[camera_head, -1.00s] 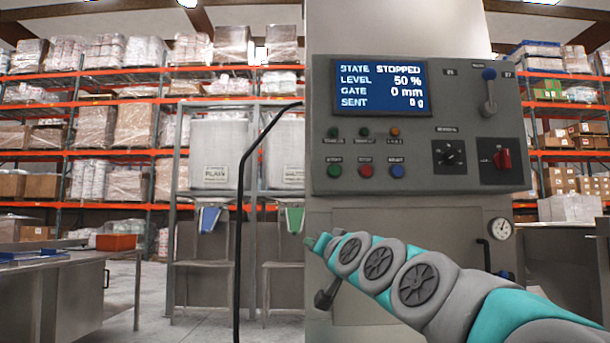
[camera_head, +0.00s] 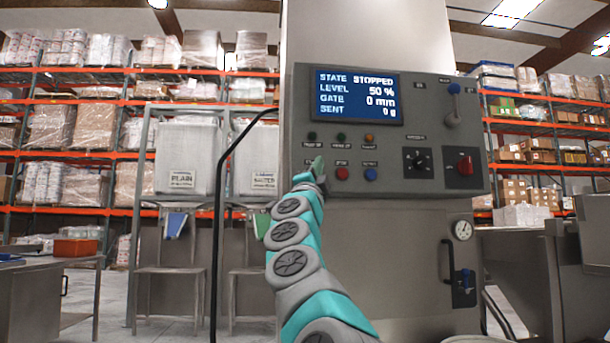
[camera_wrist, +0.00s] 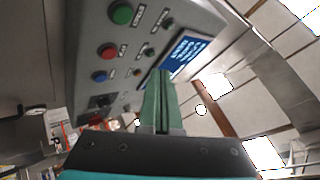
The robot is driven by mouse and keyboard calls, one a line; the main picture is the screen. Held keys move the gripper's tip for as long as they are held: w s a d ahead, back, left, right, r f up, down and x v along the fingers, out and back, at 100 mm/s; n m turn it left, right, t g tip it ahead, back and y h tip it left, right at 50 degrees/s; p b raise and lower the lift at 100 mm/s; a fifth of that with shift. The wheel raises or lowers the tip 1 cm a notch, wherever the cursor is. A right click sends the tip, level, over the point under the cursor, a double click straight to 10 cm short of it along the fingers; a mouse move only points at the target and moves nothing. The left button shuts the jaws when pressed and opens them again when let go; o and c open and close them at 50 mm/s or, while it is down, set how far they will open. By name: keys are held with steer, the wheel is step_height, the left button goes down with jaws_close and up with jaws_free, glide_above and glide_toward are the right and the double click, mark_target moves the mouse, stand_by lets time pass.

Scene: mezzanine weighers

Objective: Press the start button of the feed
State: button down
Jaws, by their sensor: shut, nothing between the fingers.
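The grey control panel (camera_head: 440,92) has a lower row of green, red and blue buttons. In the wrist view the green start button (camera_wrist: 121,13) shows at the top left, above the red button (camera_wrist: 108,50) and the blue button (camera_wrist: 100,76). In the head view my gripper (camera_head: 319,163) is in front of the panel's lower left and hides the green button; the red button (camera_head: 342,173) and blue button (camera_head: 370,174) show to its right. My gripper (camera_wrist: 164,82) is shut and empty, its tips apart from the green button in the wrist view. The screen (camera_head: 357,95) reads STOPPED.
Above the buttons are small green and orange lamps (camera_head: 369,138). A black cable (camera_head: 218,220) hangs left of the machine.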

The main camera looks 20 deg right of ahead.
steer(key=shift+w, duration=0.15)
steer(key=w+d+p, duration=0.2)
steer(key=w+p, duration=0.4)
steer(key=w, duration=0.2)
steer(key=shift+d, duration=0.25)
steer(key=shift+w, duration=0.1)
stand_by(1.4)
steer(key=shift+w, duration=0.15)
stand_by(0.6)
steer(key=shift+w+d+p, duration=0.1)
steer(key=shift+w+p, duration=0.2)
steer(key=shift+p, duration=0.05)
steer(key=shift+w+d+p, duration=0.1)
steer(key=shift+w+p, duration=0.25)
steer(key=shift+p, duration=0.05)
stand_by(0.7)
steer(key=shift+s, duration=0.15)
steer(key=shift+s+a+b, duration=0.2)
steer(key=shift+s+b, duration=0.45)
steer(key=shift+b, duration=0.25)
